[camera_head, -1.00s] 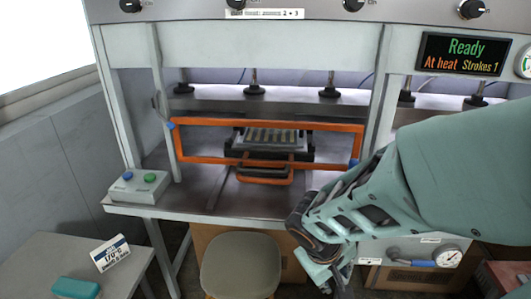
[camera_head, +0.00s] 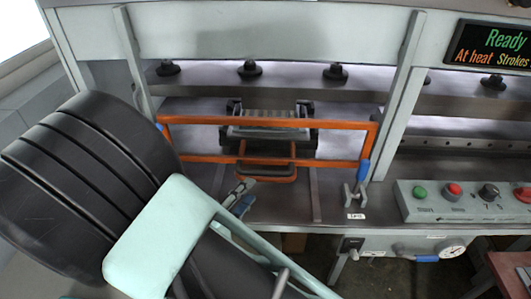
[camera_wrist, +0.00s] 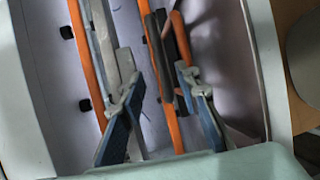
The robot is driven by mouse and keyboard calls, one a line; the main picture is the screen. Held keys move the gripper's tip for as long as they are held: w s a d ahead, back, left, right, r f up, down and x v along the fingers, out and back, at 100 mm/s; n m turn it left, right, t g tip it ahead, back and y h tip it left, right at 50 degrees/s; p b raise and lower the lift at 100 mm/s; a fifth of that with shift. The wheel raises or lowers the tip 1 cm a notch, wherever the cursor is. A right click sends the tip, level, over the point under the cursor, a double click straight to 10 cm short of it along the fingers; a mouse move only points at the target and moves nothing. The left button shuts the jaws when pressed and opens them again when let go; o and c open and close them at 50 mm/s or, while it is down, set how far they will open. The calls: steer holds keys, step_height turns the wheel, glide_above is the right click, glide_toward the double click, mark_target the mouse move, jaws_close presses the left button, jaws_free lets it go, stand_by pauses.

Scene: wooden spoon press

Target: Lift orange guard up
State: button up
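The orange guard (camera_head: 330,123) is a rectangular frame standing low across the front of the press opening. A handle loop with a dark grip (camera_head: 266,172) sits at the middle of its lower bar. My gripper (camera_head: 240,191) is just in front of and below the lower bar, left of the handle. In the wrist view, my gripper (camera_wrist: 154,72) is open, its two grey fingers with blue parts spread apart. An orange bar of the guard (camera_wrist: 173,125) and the dark grip (camera_wrist: 182,40) show between or beyond the fingers. I cannot tell whether they touch.
A press tool (camera_head: 270,130) sits behind the guard. A blue-handled clamp (camera_head: 360,180) stands at the guard's lower right. A control box (camera_head: 465,203) with buttons lies right on the bench. My arm covers the lower left.

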mark_target(263, 175)
steer(key=p+x, duration=0.1)
steer(key=x, duration=0.9)
steer(key=shift+w+d, duration=0.2)
steer(key=shift+w, duration=0.05)
steer(key=shift+c, duration=0.2)
jaws_close()
